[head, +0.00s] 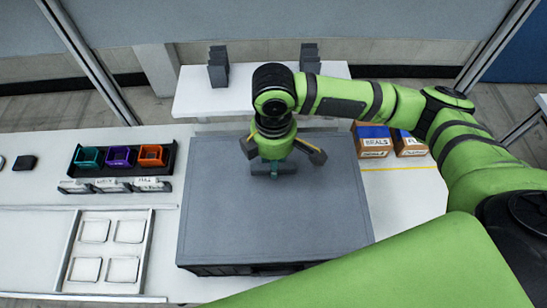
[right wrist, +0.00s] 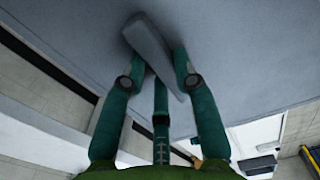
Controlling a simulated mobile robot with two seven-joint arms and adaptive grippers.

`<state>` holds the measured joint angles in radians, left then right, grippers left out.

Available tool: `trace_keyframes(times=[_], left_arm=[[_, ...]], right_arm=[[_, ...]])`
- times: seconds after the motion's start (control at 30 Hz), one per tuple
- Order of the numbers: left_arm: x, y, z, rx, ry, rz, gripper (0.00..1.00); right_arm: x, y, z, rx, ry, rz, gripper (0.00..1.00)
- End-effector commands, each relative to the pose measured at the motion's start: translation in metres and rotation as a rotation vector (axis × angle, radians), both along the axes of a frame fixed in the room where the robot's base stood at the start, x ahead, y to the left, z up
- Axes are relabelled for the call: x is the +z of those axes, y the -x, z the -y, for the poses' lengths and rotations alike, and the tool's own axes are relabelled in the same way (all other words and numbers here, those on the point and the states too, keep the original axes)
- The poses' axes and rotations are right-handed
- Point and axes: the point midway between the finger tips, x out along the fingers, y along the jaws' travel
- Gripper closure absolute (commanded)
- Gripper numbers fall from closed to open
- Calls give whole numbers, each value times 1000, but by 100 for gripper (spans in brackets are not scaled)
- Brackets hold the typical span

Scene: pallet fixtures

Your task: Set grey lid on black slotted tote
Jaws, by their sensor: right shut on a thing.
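The grey lid (head: 270,215) is a large flat panel on the work table, covering the top of the black tote (head: 250,268). Only a dark strip of the tote shows under the lid's front edge; its slots are mostly hidden. I cannot tell whether the lid is fully seated. My right gripper (head: 272,168) points down at the lid's rear half, shut on its raised grey handle. In the right wrist view the handle (right wrist: 150,48) lies slantwise between the teal fingers (right wrist: 160,80), with the lid (right wrist: 235,50) around it. My left gripper is not in view.
Left of the lid stand a black rack (head: 125,158) with teal, purple and orange bins, and a tray (head: 108,250) of white squares. Cardboard boxes (head: 374,142) stand close by the lid's right rear. Dark grey stands (head: 218,68) are on the rear shelf.

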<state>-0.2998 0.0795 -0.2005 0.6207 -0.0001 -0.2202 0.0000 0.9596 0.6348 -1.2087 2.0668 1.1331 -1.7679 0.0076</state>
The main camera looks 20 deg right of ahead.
Motion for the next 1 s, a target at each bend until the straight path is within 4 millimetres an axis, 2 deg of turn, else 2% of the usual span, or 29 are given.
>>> trace_keyframes(times=[0.77, 0.8, 0.83, 1.0], left_arm=[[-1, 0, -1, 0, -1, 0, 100], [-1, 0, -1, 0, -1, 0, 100], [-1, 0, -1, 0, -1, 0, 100], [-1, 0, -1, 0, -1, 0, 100]], right_arm=[[-7, 0, 0, 1, -2, 1, 100], [-7, 0, 0, 1, -1, 0, 55], [-7, 0, 0, 1, -1, 0, 43], [-7, 0, 0, 1, -1, 0, 43]])
